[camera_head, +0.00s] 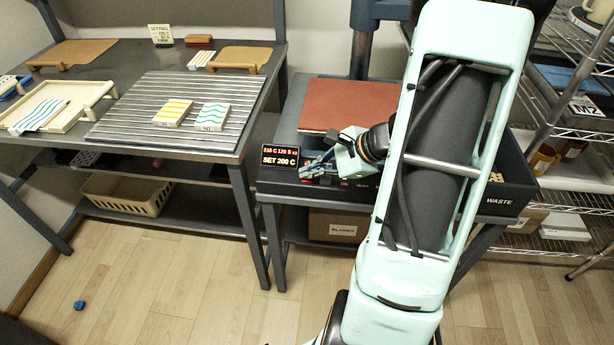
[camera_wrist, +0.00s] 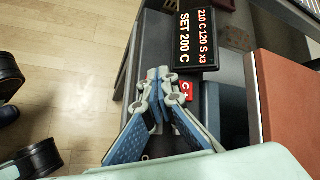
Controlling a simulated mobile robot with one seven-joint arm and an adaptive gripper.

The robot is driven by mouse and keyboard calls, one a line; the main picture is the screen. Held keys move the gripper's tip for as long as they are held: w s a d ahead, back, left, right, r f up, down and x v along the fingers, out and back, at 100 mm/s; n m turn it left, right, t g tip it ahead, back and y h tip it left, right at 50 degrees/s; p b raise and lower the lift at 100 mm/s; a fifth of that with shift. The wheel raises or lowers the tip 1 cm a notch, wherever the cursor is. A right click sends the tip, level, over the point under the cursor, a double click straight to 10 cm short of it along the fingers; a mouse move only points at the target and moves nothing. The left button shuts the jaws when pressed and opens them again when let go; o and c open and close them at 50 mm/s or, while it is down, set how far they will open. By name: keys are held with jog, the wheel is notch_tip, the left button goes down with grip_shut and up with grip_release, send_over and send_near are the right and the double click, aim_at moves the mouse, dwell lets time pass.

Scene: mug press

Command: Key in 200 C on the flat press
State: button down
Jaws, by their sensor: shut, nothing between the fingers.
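The flat press has a rust-red flat plate (camera_head: 350,103) and a dark front body. Its small black display (camera_head: 280,157) stands at the front left corner. In the wrist view the display (camera_wrist: 195,45) shows "210 C 120 S x3" in red and "SET 200 C" in white. My gripper (camera_head: 312,168) is shut and empty over the front control strip, just right of the display. In the wrist view the shut fingertips (camera_wrist: 163,76) sit next to a red "C +" button (camera_wrist: 187,90). The fingers hide other controls, and I cannot tell whether they touch one.
A setting card (camera_head: 160,34) with "200 C" stands at the back of the left table. A slatted rack (camera_head: 170,85) there holds two patterned pieces. A wire shelf (camera_head: 590,130) stands at the right. The wooden floor in front is mostly clear.

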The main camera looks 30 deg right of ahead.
jog(key=shift+r+p, duration=0.6)
jog(key=shift+r, duration=0.3)
notch_tip(320, 180, up, 5)
jog(key=p, duration=0.3)
jog(key=shift+p, duration=0.4)
dwell(1.3)
